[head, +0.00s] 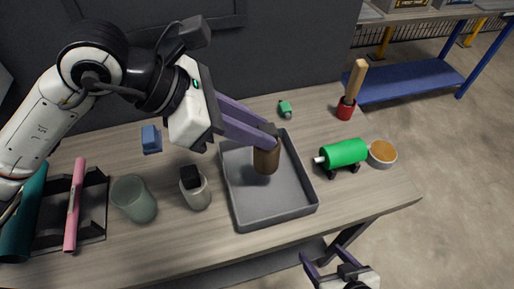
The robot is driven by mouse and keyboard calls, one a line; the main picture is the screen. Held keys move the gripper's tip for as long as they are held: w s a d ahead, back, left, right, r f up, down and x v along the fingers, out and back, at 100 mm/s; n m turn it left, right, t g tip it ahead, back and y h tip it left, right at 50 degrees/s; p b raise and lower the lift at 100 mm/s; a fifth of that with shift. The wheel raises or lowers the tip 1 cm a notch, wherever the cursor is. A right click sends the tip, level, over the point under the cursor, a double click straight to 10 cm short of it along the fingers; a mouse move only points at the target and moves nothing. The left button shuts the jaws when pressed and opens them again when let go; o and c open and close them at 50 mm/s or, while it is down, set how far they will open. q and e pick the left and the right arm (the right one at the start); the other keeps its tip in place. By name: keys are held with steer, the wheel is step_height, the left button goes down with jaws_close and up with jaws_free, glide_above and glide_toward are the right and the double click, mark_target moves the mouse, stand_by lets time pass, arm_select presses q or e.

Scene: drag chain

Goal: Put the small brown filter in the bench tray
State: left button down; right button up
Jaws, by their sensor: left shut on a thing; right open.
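The small brown filter (266,160) is a short brown cylinder in the head view. My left gripper (268,134) is shut on its upper end and holds it upright over the grey bench tray (275,215). I cannot tell whether the filter's lower end touches the tray floor. The tray looks otherwise empty. My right gripper (325,265) is open and empty at the bottom of the view, in front of the bench edge.
Left of the tray stand a dark-topped pale container (197,195), a greenish cup (135,200) and a dark rack (90,228) with a pink roll (74,205). Right are a green cylinder (344,153), a bowl (382,152) and a red-based wooden-handled tool (346,108).

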mark_target(256, 148)
arm_select(q)
steer(key=shift+f, duration=2.25)
steer(key=shift+f+b, duration=0.25)
steer(key=shift+b, duration=0.05)
steer(key=c, duration=1.5)
jaws_free()
steer(key=shift+r, duration=0.1)
steer(key=shift+r+p, duration=0.25)
steer(key=shift+p, duration=0.15)
steer(key=b+v, duration=0.1)
steer(key=v, duration=1.1)
